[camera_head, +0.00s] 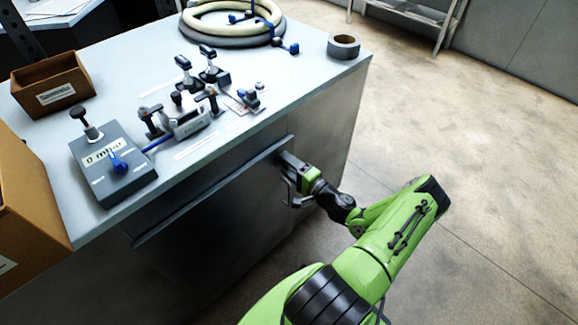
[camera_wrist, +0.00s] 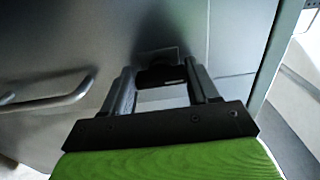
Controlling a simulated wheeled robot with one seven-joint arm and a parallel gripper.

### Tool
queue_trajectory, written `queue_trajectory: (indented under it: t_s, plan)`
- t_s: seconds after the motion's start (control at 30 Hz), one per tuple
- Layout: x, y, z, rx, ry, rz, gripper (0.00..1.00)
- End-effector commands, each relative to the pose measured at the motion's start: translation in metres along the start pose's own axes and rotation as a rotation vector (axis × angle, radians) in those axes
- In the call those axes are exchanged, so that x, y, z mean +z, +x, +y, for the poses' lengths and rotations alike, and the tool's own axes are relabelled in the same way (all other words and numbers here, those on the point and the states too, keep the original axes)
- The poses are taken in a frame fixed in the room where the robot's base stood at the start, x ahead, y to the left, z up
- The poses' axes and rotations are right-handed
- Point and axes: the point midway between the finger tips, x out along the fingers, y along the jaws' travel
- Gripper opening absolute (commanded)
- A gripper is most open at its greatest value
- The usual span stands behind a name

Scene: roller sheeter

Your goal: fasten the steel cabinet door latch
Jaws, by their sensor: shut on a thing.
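The steel cabinet (camera_head: 335,125) stands under the bench top, with its grey door (camera_head: 215,215) on the front face. My gripper (camera_head: 288,170) is at the upper right part of the door front. In the wrist view, my gripper's fingers (camera_wrist: 164,80) close around a small black latch piece (camera_wrist: 160,76), set on a dark plate (camera_wrist: 158,54) on the steel face. The fingers hide its sides, so its exact turn cannot be told. A bar handle (camera_wrist: 50,102) is on the door, left of my fingers and apart from them.
On the bench top (camera_head: 310,75) are a grey control box (camera_head: 112,165), several clamps, a coiled hose (camera_head: 232,40), a tape roll (camera_head: 343,46) and an open brown box (camera_head: 50,85). A cardboard box (camera_head: 30,200) is at left. The floor (camera_head: 470,140) at right is clear.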

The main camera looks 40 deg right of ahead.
Motion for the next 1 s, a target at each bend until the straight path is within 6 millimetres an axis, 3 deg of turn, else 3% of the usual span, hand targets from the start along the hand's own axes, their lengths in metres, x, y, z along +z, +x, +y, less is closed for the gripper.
queue_trajectory:
  t_s: [0.47, 0.5, 0.63, 0.9, 1.0]
  plan:
    - [-0.0002, 0.0, 0.0006, 0.002, -0.015, 0.0, 0.29]
    - [-0.0002, 0.0, 0.0006, 0.002, -0.015, 0.0, 0.64]
    - [-0.0002, 0.0, 0.0004, 0.001, -0.014, 0.0, 0.84]
    - [-0.0001, -0.0007, 0.0002, 0.001, -0.012, 0.0, 0.85]
    - [-0.0007, -0.0095, -0.0001, 0.002, -0.011, 0.002, 0.85]
